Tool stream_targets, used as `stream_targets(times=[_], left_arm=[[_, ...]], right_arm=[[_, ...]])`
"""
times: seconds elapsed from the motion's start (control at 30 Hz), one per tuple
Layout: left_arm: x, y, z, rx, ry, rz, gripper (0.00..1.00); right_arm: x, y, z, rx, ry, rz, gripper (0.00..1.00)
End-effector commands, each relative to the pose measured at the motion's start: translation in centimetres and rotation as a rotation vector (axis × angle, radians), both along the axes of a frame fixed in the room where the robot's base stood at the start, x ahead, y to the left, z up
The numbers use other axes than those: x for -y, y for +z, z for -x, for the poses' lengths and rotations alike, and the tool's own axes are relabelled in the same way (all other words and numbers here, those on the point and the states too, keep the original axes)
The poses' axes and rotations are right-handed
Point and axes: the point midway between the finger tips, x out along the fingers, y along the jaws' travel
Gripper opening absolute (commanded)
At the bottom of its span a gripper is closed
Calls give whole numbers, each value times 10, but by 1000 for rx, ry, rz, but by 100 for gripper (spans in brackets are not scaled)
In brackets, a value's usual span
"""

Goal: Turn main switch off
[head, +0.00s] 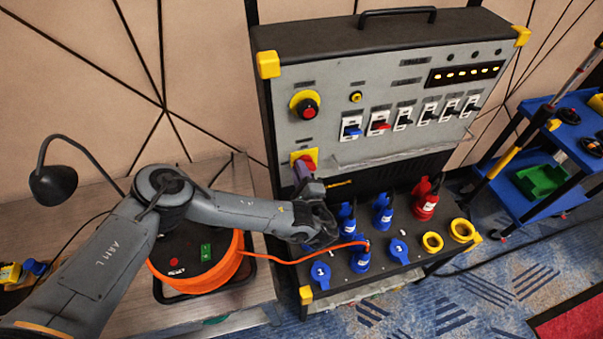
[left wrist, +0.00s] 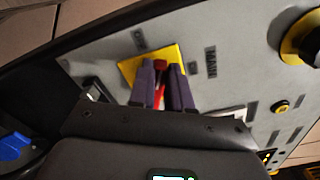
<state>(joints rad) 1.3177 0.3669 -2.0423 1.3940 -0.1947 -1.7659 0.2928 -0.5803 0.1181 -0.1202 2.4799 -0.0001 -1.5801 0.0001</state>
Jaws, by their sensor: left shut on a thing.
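The main switch (head: 308,158) is a red handle on a yellow plate, low on the left of the grey panel. In the left wrist view the red handle (left wrist: 160,66) sits between my two finger pads, with the yellow plate (left wrist: 131,66) behind and the word MAIN on a label beside it. My left gripper (head: 304,170) reaches up to the panel and is shut on the handle. The fingers hide part of the handle, and I cannot tell its exact angle. My right gripper is not in view.
A red emergency button (head: 308,109) on yellow sits above the switch, with a row of breakers (head: 403,119) to its right. Blue and red sockets (head: 425,200) stand on the ledge below. An orange cable reel (head: 197,268) lies under my left arm. A blue cart (head: 560,135) stands right.

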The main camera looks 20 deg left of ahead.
Motion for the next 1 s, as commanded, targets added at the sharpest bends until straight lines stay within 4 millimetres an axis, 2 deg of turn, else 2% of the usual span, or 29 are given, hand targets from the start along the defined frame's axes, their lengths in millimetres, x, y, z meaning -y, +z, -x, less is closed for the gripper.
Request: stream_targets(times=[0.1, 0.5, 1.0], left_arm=[[-2, -8, 1, 66, -1, 85, 0], [-4, -16, 2, 249, -1, 317, 0], [-3, -17, 2, 320, 0, 410, 0]], right_arm=[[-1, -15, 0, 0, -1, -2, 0], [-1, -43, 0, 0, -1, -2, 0], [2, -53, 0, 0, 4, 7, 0]])
